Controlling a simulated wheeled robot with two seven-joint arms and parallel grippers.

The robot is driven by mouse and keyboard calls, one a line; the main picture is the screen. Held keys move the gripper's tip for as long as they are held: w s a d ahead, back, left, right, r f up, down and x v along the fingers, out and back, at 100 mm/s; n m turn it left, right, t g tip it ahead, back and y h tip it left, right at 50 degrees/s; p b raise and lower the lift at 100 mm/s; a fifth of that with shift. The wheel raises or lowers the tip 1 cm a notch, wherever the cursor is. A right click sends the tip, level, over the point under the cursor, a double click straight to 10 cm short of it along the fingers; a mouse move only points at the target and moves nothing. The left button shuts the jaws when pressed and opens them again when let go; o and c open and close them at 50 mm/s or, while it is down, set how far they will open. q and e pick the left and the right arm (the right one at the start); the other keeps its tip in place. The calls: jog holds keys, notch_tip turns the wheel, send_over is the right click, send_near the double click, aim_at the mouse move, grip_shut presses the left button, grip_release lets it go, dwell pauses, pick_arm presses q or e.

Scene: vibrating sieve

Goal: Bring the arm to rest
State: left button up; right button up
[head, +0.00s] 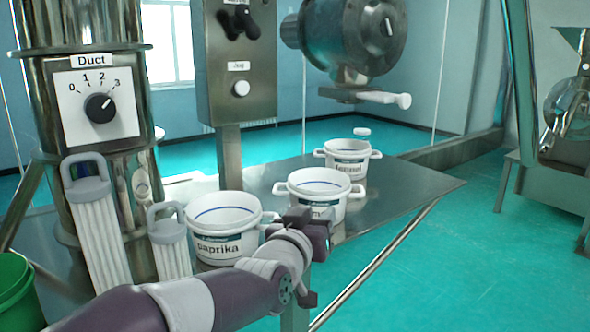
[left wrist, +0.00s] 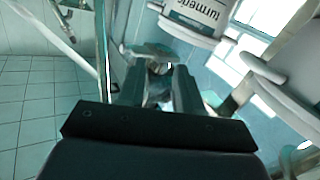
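My left arm comes in from the lower left in the head view. Its gripper (head: 312,232) is in front of the table edge, just right of the paprika pot (head: 222,243) and below the middle pot (head: 320,190). In the left wrist view the gripper's two dark fingers (left wrist: 158,80) stand apart, with no object clearly held between them. A white pot labelled turmeric (left wrist: 195,20) shows above the fingers, apart from them. My right gripper is not in view.
A third white pot (head: 347,162) stands farther back on the steel table (head: 400,187). At left are the duct column with its dial (head: 98,107) and a green bin (head: 14,290). A control panel (head: 238,70) and a metal drum (head: 352,35) stand behind.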

pick_arm(q)
jog(key=s+a+f+g+y, duration=0.1)
jog(key=s+a+f+g, duration=0.1)
jog(key=f, duration=0.5)
jog(key=s+a+f+g+y, duration=0.1)
jog(key=s+a+f+g, duration=0.15)
jog(key=f, duration=0.35)
jog(key=s+a+f+n+g+y, duration=0.1)
jog(key=s+a+f+g+y, duration=0.4)
jog(key=s+a+f+g, duration=0.9)
jog(key=s+a+r+t+p, duration=0.1)
jog(key=s+r+t+p, duration=0.1)
jog(key=r+p, duration=0.7)
jog(key=s+a+r+n+t+p, duration=0.1)
jog(key=s+a+r+t+p, duration=0.1)
jog(key=r+p, duration=0.7)
jog(key=s+p, duration=0.1)
jog(key=p, duration=0.3)
jog(key=shift+s+a, duration=0.2)
jog(key=shift+s, duration=0.2)
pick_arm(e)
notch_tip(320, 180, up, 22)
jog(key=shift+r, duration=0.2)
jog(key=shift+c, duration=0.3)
